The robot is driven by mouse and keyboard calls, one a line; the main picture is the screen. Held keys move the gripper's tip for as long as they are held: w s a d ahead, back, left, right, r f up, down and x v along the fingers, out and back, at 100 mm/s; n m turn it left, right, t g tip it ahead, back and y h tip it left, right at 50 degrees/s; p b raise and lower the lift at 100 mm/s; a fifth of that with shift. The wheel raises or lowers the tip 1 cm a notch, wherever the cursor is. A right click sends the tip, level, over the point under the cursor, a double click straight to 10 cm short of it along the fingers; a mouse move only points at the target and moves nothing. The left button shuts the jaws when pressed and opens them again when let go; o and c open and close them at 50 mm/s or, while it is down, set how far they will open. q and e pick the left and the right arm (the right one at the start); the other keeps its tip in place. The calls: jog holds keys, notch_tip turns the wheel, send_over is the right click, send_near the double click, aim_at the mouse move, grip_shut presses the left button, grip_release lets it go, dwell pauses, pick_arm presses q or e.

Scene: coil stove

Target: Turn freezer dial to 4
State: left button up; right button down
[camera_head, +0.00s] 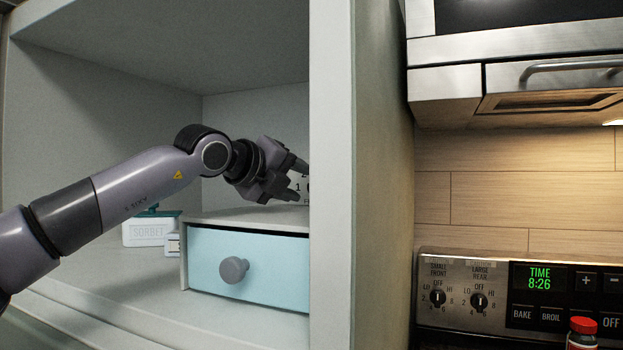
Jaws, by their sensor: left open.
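My left gripper (298,180) reaches into the pale compartment from the left, its two fingers apart and pointing right. At its fingertips is a small part of the freezer dial's white face (304,187), with the marks 2 and 1 and a letter below. The rest of the dial is hidden by the fingers and the compartment's front post. I cannot tell whether the fingers touch the dial, nor where its pointer stands. My right gripper is not in view.
Below the gripper is a blue drawer (280,265) with a round grey knob (234,269). A sorbet tub (149,232) stands left of it. The compartment's vertical post (332,200) is close on the right. A stove panel (460,315) and red-capped bottle (582,326) are farther right.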

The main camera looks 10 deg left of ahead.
pick_arm(q)
jog(key=p+x, duration=0.1)
jog(key=x, duration=0.1)
jog(key=shift+w+d+r, duration=0.1)
jog(key=shift+w+d, duration=0.05)
jog(key=shift+w, duration=0.15)
jog(key=shift+w+d+f+p, duration=0.25)
jog(key=shift+w+f+p, duration=0.1)
jog(key=shift+w, duration=0.25)
jog(key=c, duration=0.8)
jog(key=shift+o, duration=0.2)
